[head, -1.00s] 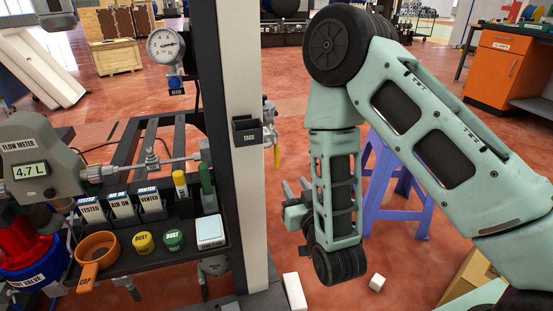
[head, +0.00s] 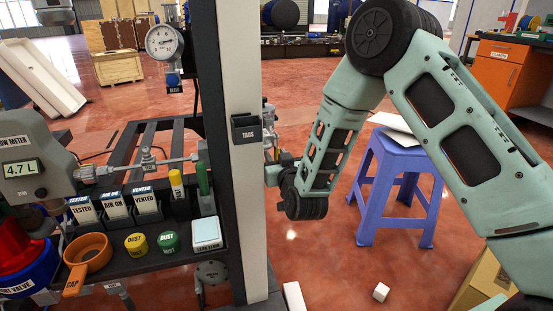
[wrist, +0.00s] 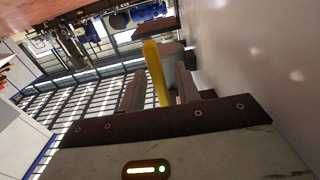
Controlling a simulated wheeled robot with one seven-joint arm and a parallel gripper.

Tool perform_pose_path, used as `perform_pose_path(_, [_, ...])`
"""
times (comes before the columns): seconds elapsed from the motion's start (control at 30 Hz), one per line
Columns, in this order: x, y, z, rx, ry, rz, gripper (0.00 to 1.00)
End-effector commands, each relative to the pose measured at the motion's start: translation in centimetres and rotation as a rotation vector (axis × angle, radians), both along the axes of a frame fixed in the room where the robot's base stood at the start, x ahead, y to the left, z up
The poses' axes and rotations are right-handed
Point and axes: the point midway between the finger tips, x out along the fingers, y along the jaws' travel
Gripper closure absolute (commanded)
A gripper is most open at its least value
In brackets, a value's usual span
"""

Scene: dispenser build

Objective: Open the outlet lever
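The outlet lever is a yellow bar (wrist: 156,73) in the wrist view, standing up between the fingers of my gripper (wrist: 160,92). Gaps show on both sides of it, so the fingers look open around it and not closed on it. A grey fitting is partly visible just behind the lever. In the head view my gripper (head: 271,173) is at the right side of the pale post (head: 239,190), beside the outlet fittings (head: 268,132). There the lever is hidden behind my gripper and wrist.
The post with its TAGS box (head: 246,128) stands close left of my gripper. A shelf with an orange cap (head: 88,256) and tag holders lies left of it. A purple stool (head: 398,160) stands right of my wrist. White blocks lie on the floor (head: 381,291).

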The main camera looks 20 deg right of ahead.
Motion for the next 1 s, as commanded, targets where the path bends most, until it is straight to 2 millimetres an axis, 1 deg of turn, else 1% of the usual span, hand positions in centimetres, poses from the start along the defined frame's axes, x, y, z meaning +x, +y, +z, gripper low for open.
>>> perform_pose_path(0.27, [0.1,0.0,0.0,0.0,0.0,0.0,0.67])
perform_pose_path(0.4, [0.1,0.0,0.0,0.0,0.001,0.0,1.0])
perform_pose_path(0.77, [-0.1,0.0,0.3,0.0,0.029,0.001,1.0])
perform_pose_path(1.0, [-0.8,0.0,0.9,0.001,0.152,0.001,1.0])
